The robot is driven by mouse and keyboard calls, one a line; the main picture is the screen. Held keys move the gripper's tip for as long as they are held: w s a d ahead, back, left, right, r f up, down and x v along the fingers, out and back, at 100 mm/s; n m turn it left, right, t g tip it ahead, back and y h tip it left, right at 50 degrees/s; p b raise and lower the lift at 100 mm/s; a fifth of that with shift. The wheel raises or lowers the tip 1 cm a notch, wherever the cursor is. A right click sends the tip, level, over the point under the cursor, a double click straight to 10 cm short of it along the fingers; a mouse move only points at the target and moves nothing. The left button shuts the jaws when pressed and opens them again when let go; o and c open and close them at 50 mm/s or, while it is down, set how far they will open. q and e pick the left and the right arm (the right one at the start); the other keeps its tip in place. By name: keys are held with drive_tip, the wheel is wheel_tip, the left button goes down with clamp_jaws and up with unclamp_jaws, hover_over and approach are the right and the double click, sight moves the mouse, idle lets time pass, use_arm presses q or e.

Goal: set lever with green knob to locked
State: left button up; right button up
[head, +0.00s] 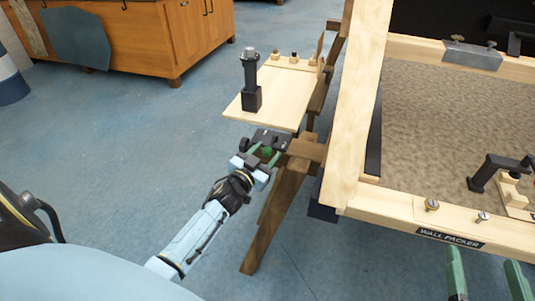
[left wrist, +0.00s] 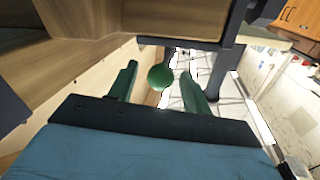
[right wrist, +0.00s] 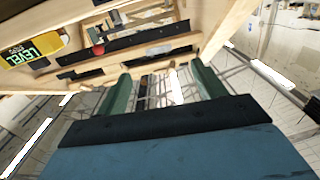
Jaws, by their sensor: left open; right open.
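The green knob (head: 267,152) of the lever sits at the near end of the wooden side shelf, low beside the trestle leg. It shows as a green ball in the left wrist view (left wrist: 160,77). My left gripper (head: 263,156) is open, with its green fingers on either side of the knob; I cannot tell whether they touch it. The lever's arm is mostly hidden behind my gripper. My right gripper (head: 487,280) is open and empty at the lower right, in front of the frame's near edge. Its fingers also show in the right wrist view (right wrist: 160,90).
The wooden side shelf (head: 285,100) carries a black upright post (head: 250,82). The large wooden frame (head: 365,130) has a "WALL PACKER" label (head: 450,237) and a lever with a red knob (head: 527,161). A wooden cabinet (head: 150,35) stands behind.

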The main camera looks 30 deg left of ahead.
use_arm(q)
drive_tip(key=shift+w, duration=0.65)
use_arm(e)
drive_tip(key=shift+a+r+t, duration=0.15)
drive_tip(key=shift+r+t, duration=0.55)
drive_tip(key=shift+r, duration=0.35)
use_arm(q)
drive_tip(key=shift+c, duration=0.4)
clamp_jaws()
use_arm(e)
drive_tip(key=shift+y, duration=0.4)
